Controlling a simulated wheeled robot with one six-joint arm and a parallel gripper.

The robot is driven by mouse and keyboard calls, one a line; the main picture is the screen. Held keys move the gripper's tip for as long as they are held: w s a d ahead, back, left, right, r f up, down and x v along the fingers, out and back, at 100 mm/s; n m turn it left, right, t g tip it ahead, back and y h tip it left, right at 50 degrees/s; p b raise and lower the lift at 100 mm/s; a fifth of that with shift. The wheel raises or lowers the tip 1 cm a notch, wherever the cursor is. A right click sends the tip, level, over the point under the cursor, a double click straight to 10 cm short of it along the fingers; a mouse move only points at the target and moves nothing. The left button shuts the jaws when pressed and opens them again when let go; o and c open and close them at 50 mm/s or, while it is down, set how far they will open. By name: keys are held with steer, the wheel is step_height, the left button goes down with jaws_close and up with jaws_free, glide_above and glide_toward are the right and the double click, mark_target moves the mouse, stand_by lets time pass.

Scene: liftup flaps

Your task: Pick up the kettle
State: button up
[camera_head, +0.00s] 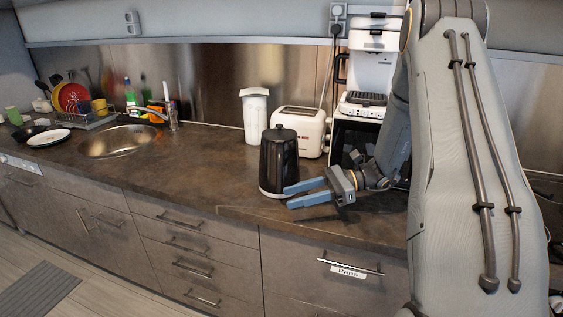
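The black kettle (278,160) stands upright on the brown countertop, in front of the white toaster. My gripper (305,193) is low over the counter, at the kettle's lower right. Its two blue-grey fingers point left and are spread apart, with nothing seen between them. The upper fingertip overlaps the kettle's lower right edge in the picture; I cannot tell whether it touches. The kettle's handle cannot be made out clearly from here.
A white toaster (301,130), a white canister (255,115) and a white coffee machine (371,65) stand behind. A sink (120,141) and dish rack (88,117) are at left. The counter (200,165) between sink and kettle is clear. Drawers are closed below.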

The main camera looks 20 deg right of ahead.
mark_target(292, 182)
steer(key=w+d+m+t+y, duration=0.1)
steer(key=w+d+m+t, duration=0.1)
steer(key=w+d, duration=0.15)
steer(key=w+a+y+p, duration=0.1)
steer(key=w+a+p, duration=0.3)
steer(key=a, duration=0.6)
steer(key=shift+r+n, duration=0.4)
steer(key=shift+r, duration=0.05)
steer(key=shift+w+a, duration=0.1)
steer(key=shift+c, duration=0.3)
jaws_close()
steer(key=shift+r, duration=0.15)
stand_by(0.3)
